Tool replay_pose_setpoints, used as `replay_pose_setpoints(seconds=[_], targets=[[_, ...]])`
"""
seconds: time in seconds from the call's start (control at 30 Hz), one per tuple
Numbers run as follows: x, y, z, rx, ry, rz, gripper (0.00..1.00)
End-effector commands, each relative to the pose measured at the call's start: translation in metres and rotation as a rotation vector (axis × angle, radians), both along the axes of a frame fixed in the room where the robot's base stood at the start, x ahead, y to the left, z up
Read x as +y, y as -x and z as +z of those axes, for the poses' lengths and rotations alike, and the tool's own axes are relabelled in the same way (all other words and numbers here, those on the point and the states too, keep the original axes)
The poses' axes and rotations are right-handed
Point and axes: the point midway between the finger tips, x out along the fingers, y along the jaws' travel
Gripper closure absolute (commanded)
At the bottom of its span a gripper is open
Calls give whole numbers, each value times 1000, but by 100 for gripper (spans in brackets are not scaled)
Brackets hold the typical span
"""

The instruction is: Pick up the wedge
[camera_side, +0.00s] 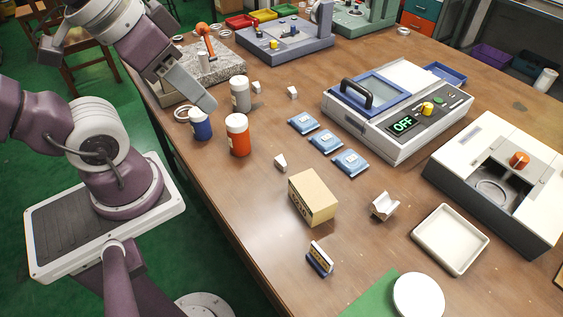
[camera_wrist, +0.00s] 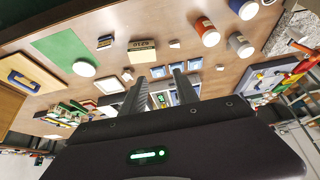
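Small off-white wedge-shaped pieces lie on the wooden table: one (camera_side: 281,162) right of the orange jar, one (camera_side: 256,87) beside the grey jar, and one (camera_side: 292,92) farther right. I cannot tell which is the task's wedge. The nearest piece also shows in the wrist view (camera_wrist: 174,43). A larger pale notched block (camera_side: 384,206) stands right of the cardboard box. My gripper (camera_side: 207,103) is above the table near the blue and grey jars, apart from all these pieces. In the wrist view its two fingers (camera_wrist: 159,76) are spread with nothing held between them.
Blue (camera_side: 201,125), orange (camera_side: 238,137) and grey (camera_side: 240,96) jars stand close to my gripper. A cardboard box (camera_side: 314,198), blue packets (camera_side: 325,141), a scale-like machine (camera_side: 400,110) and a white tray (camera_side: 450,240) take up the right. The table's front-left strip is clear.

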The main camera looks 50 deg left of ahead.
Motion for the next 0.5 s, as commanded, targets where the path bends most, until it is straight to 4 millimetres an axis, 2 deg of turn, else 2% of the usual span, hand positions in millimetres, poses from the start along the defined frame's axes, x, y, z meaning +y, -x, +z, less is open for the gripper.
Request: replay_pose_setpoints(seconds=[0.1, 0.23, 0.5], targets=[[0, 0, 0, 0, 0, 0, 64], [0, 0, 0, 0, 0, 0, 38], [0, 0, 0, 1, 0, 0, 38]])
